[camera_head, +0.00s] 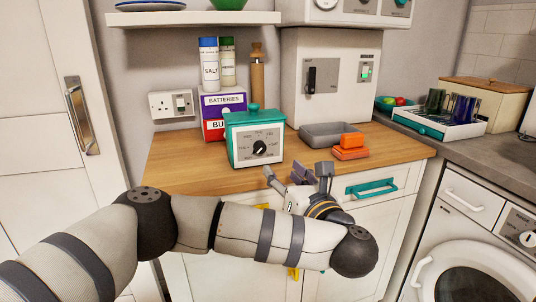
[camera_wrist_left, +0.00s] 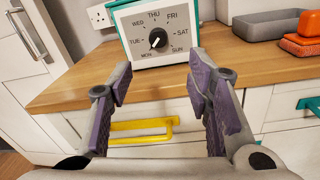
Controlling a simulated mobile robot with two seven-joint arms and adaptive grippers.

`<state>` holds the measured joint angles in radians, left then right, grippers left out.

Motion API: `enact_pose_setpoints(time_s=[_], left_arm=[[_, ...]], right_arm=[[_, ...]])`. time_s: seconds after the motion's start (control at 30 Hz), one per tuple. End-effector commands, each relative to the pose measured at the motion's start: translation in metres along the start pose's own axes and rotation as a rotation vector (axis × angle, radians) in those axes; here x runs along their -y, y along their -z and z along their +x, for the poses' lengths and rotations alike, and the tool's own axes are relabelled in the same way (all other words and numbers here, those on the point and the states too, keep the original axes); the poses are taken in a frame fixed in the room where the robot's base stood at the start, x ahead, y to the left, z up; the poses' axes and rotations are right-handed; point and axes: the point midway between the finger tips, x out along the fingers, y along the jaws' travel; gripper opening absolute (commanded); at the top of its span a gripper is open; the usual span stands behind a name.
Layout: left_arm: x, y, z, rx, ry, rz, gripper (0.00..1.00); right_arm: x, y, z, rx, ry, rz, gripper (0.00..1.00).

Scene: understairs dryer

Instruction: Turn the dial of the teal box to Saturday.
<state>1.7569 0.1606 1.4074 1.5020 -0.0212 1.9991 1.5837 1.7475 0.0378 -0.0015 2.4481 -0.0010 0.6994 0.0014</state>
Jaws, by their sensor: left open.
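The teal box (camera_head: 233,150) stands on the wooden counter with its grey dial plate facing me; it also shows in the left wrist view (camera_wrist_left: 121,38). Its black round dial (camera_head: 260,148) sits mid-plate. In the left wrist view the dial (camera_wrist_left: 158,39) is ringed by day names, with SAT at right, SUN lower right and MON lower left. A small white mark shows on the knob, but I cannot tell surely which day it points at. My left gripper (camera_head: 297,173) is open and empty, in front of and below the box, apart from the dial. My right gripper is not in view.
Behind the box are the purple batteries box (camera_head: 222,103) and a salt container (camera_head: 209,66). Right of it are a grey tray (camera_head: 325,134) and orange blocks (camera_head: 350,147). The counter (camera_head: 190,170) is clear before the box. Drawer handles, yellow (camera_wrist_left: 142,130) and teal (camera_head: 371,188), sit below.

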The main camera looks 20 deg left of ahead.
Motion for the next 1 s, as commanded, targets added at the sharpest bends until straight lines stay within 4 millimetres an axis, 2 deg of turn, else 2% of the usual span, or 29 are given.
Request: enact_pose_setpoints(time_s=[0.13,0.27,0.3,0.4,0.6,0.77,1.0], left_arm=[[0.003,0.013,0.011,-0.015,-0.005,0.003,0.46],[0.003,0.019,0.028,-0.014,-0.004,0.003,0.46],[-0.001,0.009,0.041,-0.009,-0.010,0.003,0.46],[-0.002,0.000,0.068,-0.002,-0.010,-0.003,0.46],[-0.001,0.000,0.108,-0.001,-0.006,-0.003,0.46],[-0.001,0.000,0.120,0.000,-0.003,-0.002,0.46],[-0.001,0.000,0.121,0.000,-0.003,-0.002,0.46]], right_arm=[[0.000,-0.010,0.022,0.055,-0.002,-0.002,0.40],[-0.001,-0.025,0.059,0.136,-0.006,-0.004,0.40],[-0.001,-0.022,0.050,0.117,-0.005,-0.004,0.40],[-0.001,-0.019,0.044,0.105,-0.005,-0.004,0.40],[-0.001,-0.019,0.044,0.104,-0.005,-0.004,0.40],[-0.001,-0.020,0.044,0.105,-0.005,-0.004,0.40],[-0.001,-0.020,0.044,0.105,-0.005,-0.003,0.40]])
